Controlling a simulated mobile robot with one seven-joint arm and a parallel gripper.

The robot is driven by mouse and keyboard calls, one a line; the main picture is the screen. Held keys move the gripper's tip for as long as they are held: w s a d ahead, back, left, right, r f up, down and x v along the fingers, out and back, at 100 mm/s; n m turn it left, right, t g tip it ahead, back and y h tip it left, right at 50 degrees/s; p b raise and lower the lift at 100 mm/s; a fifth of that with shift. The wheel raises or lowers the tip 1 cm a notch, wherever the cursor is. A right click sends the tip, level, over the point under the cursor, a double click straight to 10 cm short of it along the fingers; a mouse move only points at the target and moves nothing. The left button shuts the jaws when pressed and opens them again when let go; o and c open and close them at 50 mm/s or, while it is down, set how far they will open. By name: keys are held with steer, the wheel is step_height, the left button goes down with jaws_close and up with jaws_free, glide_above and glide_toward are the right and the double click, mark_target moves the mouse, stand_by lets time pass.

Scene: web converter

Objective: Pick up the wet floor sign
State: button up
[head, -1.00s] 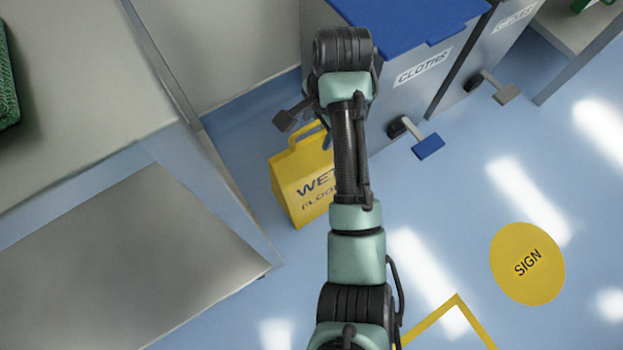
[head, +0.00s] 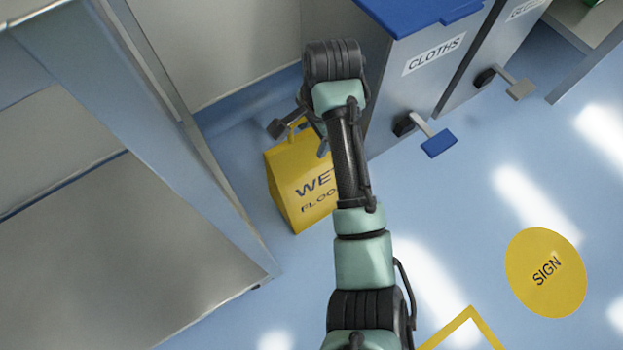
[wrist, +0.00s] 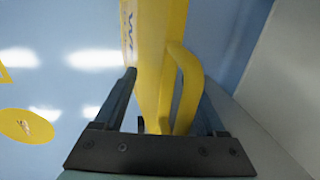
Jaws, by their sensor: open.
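The yellow wet floor sign (head: 300,180) stands upright on the blue floor, between the grey bench and the cloths bin. My arm covers the right part of its lettering in the head view. In the wrist view, the sign's yellow body (wrist: 155,50) and its looped handle (wrist: 190,80) fill the middle. My gripper (wrist: 168,92) is open, with one dark finger on each side of the sign's handle end. It is partly hidden behind my wrist in the head view (head: 312,125). I cannot tell whether either finger touches the sign.
The grey bin labelled cloths (head: 405,85), with a blue lid and blue pedal (head: 438,143), stands close right of the sign. The metal bench (head: 130,240) is close on the left. A pale wall is behind. Open floor with a yellow sign marker (head: 546,272) lies right.

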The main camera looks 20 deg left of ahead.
jaws_close()
steer(key=shift+a, duration=0.15)
stand_by(1.2)
